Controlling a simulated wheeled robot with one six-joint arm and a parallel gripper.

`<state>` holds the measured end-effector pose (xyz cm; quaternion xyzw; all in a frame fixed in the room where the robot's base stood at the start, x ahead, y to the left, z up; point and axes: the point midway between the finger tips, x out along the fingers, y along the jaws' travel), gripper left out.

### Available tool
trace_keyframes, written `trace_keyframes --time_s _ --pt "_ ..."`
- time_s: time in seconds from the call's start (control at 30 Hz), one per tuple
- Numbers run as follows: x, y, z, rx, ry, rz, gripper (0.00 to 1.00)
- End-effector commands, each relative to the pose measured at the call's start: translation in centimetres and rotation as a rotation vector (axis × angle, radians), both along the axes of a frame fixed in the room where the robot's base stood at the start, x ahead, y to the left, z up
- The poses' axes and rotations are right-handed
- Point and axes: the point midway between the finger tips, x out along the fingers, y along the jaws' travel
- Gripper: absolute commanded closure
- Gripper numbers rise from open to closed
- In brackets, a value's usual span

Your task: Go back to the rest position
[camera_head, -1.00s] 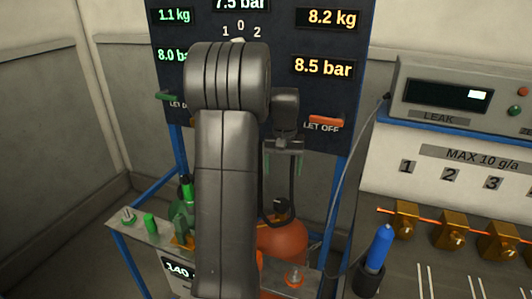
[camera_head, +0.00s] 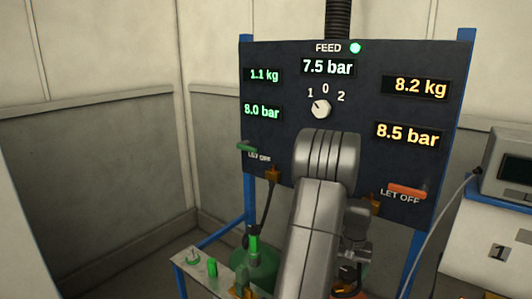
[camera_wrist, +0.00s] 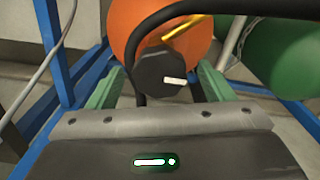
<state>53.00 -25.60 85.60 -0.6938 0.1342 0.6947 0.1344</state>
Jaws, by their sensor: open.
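My gripper (camera_wrist: 160,78) is open in the wrist view, with its two green fingers apart. A dark round knob (camera_wrist: 152,68) with a white mark shows between the fingers, in front of an orange cylinder (camera_wrist: 140,25). I cannot tell whether the fingers touch it. In the head view my arm stands in front of the dark panel (camera_head: 290,135), and its end is partly hidden low beside the arm link.
A green cylinder (camera_wrist: 285,60) is right of the orange one. Blue frame posts (camera_head: 249,195) and a black hose (camera_wrist: 105,95) are close by. The panel has a dial (camera_head: 320,109) turned towards 1 and a lit green feed lamp (camera_head: 355,48). Grey wall (camera_head: 110,150) lies left.

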Motion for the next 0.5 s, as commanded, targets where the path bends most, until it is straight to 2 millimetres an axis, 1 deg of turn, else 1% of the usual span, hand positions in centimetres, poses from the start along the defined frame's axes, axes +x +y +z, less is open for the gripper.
trace_keyframes --time_s 0.37,0.5 --pt "0.0 0.0 0.2 0.000 -0.001 -0.004 0.25" --pt "0.1 0.0 1.2 -0.001 -0.004 0.013 0.25"
